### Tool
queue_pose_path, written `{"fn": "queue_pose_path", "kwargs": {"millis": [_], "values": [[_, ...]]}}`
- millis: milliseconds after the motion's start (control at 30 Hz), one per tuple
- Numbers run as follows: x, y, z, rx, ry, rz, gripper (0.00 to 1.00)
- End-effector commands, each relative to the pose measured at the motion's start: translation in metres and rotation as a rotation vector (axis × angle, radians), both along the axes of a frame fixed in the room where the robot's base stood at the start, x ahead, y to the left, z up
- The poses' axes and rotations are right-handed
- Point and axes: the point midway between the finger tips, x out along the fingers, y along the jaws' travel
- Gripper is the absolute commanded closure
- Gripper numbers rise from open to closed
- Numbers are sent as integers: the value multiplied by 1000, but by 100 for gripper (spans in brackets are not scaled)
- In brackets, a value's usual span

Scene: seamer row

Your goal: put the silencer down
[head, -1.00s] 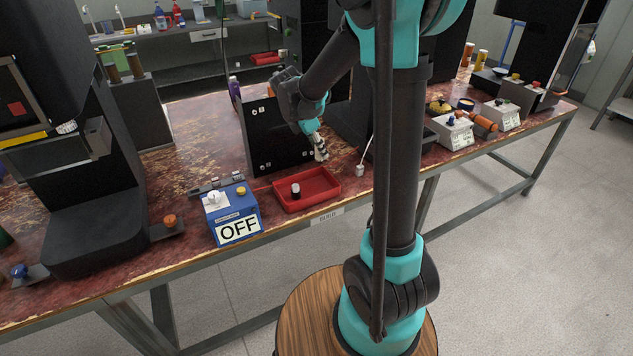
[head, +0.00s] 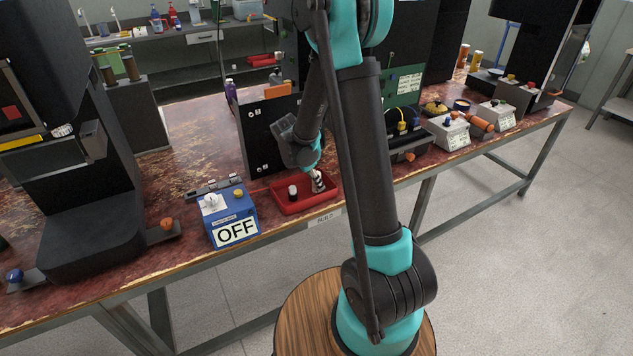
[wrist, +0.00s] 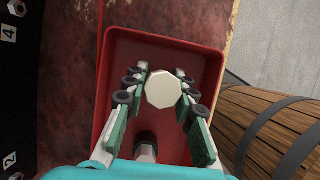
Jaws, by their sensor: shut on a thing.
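The silencer (wrist: 163,90) shows in the wrist view as a pale, many-sided end between my fingers. My gripper (wrist: 165,86) is shut on it, with one finger on each side. In the head view my gripper (head: 318,182) points down at the right part of the red tray (head: 305,208). The tray's walls surround the held silencer in the wrist view (wrist: 118,42). I cannot tell whether its lower end touches the tray floor. A dark piece with a pale top (head: 293,192) stands in the tray, left of my gripper; it also shows in the wrist view (wrist: 146,148).
A blue box marked OFF (head: 232,218) stands left of the tray. A black panel (head: 262,130) stands close behind it. Grey control boxes (head: 450,132) are farther right on the worn red bench. A wooden round surface (wrist: 258,125) lies beside the bench.

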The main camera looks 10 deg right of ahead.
Motion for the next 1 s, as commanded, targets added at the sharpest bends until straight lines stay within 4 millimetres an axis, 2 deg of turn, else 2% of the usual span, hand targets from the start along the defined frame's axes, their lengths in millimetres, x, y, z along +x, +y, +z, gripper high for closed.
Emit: {"fn": "queue_pose_path", "kwargs": {"millis": [200, 233, 400, 767, 867, 1000], "values": [[0, 0, -1, 0, 0, 0, 100], [0, 0, -1, 0, 0, 0, 73], [0, 0, -1, 0, 0, 0, 53], [-1, 1, 3, 0, 0, 0, 53], [-2, 5, 11, 0, 0, 2, 53], [-5, 13, 33, 0, 0, 2, 53]]}}
